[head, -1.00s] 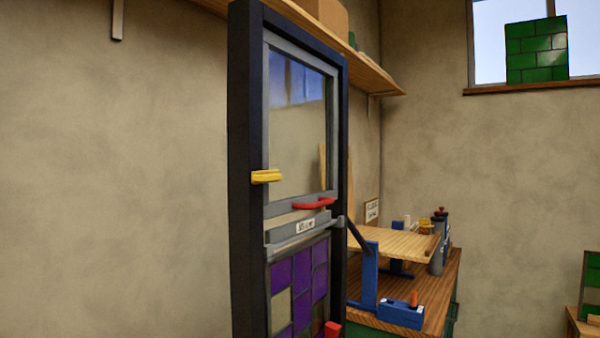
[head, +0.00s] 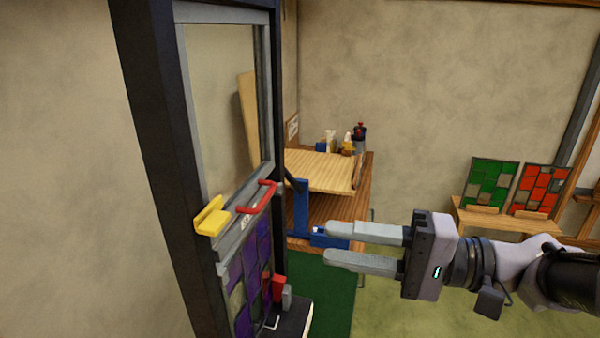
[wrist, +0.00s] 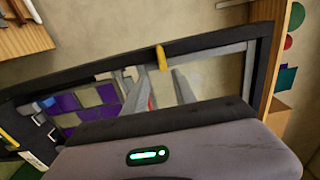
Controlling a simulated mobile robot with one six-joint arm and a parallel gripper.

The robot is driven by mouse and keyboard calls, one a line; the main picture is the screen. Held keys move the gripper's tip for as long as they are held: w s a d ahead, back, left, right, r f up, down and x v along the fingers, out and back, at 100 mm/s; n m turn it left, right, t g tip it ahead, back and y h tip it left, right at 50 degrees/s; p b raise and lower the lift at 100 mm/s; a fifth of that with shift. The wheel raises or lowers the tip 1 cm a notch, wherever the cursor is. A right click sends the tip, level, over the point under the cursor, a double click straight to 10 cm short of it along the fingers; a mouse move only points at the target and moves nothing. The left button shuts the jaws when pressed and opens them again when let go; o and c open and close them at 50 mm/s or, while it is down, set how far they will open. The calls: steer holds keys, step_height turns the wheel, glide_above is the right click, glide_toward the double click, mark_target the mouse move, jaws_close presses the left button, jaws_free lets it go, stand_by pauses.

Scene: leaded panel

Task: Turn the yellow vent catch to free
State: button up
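The yellow vent catch (head: 211,216) sits on the left side of the dark upright frame (head: 155,130), near the bottom corner of the clear upper sash. It also shows in the wrist view (wrist: 160,58), just beyond my fingers. A red handle (head: 258,198) is on the grey rail to its right. My gripper (head: 327,244) is open and empty, with its fingers pointing left toward the frame. In the head view it is to the right of the catch and apart from it. In the wrist view the fingers (wrist: 157,80) stand apart, with the catch near the gap between them.
Purple and clear leaded panes (head: 248,270) fill the lower frame, with a red block (head: 279,288) near its foot. A wooden bench (head: 335,213) stands behind. Green (head: 488,184) and red (head: 537,188) panels stand on a small table at the right.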

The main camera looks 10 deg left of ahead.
mark_target(224, 224)
steer(key=a, duration=0.5)
steer(key=w+a+p, duration=0.1)
steer(key=a, duration=0.5)
steer(key=a+p, duration=0.1)
steer(key=a, duration=0.5)
steer(key=shift+w+a, duration=0.25)
jaws_close()
